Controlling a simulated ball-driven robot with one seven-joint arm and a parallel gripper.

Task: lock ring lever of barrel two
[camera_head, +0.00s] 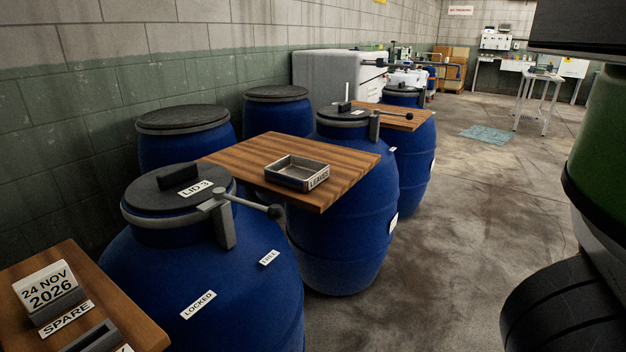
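The nearest blue barrel (150,275) has a black lid (165,196) marked "LID 3". Its grey ring lever (245,203) sticks out to the right and ends in a dark ball knob, above a "LOCKED" label and a smaller label that seems to read "FREE". The blue barrel behind it (345,225) has a dark lid and a grey ring clamp (374,124). A thin lever (390,112) with a dark knob reaches right from there over a wooden board. No number "two" is readable on any barrel. My gripper is not in view.
A wooden board (345,160) with a metal tray (296,172) marked "LEAVES" stands between the two barrels. A front-left board (120,318) holds a date block and a "SPARE" sign. More barrels (185,150) line the wall.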

